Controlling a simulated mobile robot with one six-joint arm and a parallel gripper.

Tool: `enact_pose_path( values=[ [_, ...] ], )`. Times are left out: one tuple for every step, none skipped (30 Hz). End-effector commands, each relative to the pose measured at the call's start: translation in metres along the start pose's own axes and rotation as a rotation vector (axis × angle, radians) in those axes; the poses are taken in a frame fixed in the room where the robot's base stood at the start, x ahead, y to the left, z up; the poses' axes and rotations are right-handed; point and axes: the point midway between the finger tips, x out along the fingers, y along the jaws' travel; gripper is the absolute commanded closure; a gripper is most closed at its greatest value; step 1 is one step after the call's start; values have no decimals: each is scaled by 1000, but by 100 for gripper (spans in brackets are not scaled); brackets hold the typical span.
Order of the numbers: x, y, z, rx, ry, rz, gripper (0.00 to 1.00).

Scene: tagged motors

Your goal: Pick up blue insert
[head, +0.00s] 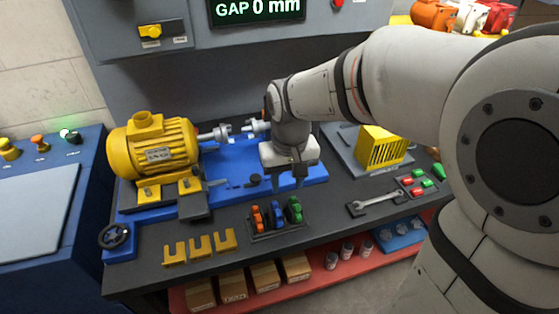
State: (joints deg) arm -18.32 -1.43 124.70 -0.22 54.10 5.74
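The blue insert (277,214) stands in a small dark rack (280,234) near the front edge of the workbench. It sits between an orange insert (257,219) on its left and a green insert (295,209) on its right. My gripper (286,183) points down above and behind the rack, with its two dark fingers apart and nothing visible between them. The fingers look apart from the blue insert; the exact height above it is hard to tell.
A yellow motor (155,148) sits on a blue base (225,192) at the left. Yellow U-shaped pieces (199,246) lie left of the rack. A wrench (377,201) lies to the right, near colored buttons (420,182). A screen (257,10) reads "GAP 0 mm".

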Motion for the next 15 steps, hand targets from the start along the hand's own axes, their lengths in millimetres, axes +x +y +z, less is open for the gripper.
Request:
enact_pose_path(
  values=[
    [7,-10,-9,-21,-19,0,61],
    [9,-14,-13,-29,-26,0,61],
    [12,-18,-17,-38,-34,0,61],
    [14,-21,-19,-44,-38,0,61],
    [16,-23,-21,-48,-42,0,61],
    [18,-25,-23,-51,-45,0,61],
    [21,-26,-24,-53,-47,0,61],
    [24,-27,-24,-55,-49,0,61],
    [28,-27,-24,-55,-49,0,61],
    [32,-27,-24,-55,-50,0,61],
    [35,-27,-24,-55,-50,0,61],
    [40,-27,-23,-55,-50,0,61],
    [43,-26,-23,-55,-50,0,61],
    [46,-26,-23,-55,-50,0,61],
    [50,-25,-23,-54,-49,0,61]
  ],
)
